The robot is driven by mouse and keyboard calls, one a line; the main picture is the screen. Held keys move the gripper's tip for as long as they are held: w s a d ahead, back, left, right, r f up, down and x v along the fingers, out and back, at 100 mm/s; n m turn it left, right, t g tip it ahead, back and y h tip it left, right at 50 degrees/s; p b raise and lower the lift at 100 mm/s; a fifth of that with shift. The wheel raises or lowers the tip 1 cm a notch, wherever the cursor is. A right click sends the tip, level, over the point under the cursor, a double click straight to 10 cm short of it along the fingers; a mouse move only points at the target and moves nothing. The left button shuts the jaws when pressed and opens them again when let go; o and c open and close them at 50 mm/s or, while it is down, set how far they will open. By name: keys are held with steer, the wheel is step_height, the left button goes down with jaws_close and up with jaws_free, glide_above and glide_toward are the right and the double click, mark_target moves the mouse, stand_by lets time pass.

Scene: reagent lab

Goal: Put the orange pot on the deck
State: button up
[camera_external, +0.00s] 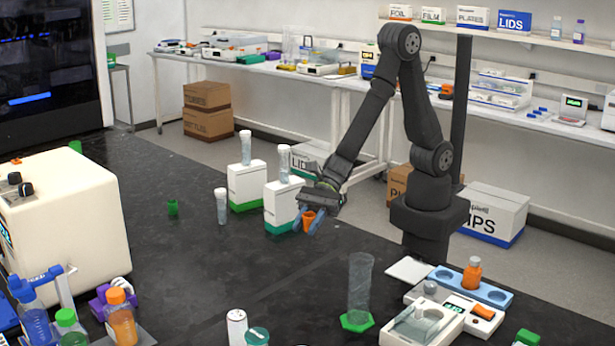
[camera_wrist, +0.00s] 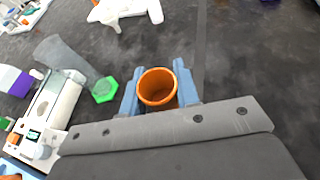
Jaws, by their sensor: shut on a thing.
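The orange pot (camera_external: 309,220) is a small open cup, held between the blue fingers of my gripper (camera_external: 308,222). In the wrist view the pot (camera_wrist: 157,88) has its open mouth facing the camera, and it looks empty. The gripper's blue fingers (camera_wrist: 158,82) are shut on it from both sides. In the external view the pot is in front of the white box with a green base (camera_external: 282,205); its height above the black bench is hard to judge. I cannot tell which surface is the deck; a pale blue plate with round wells (camera_external: 496,296) holds an orange bottle.
A clear cylinder on a green hexagonal foot (camera_external: 357,322) stands right of centre. White boxes with clear tubes on top stand close to my gripper. A small green pot (camera_external: 172,207) is at left. Instruments (camera_external: 420,322) crowd the right front. The middle of the black bench (camera_external: 240,265) is clear.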

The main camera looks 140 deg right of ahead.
steer(key=shift+s+a+f, duration=0.6)
steer(key=shift+a+f, duration=0.2)
steer(key=shift+f, duration=0.05)
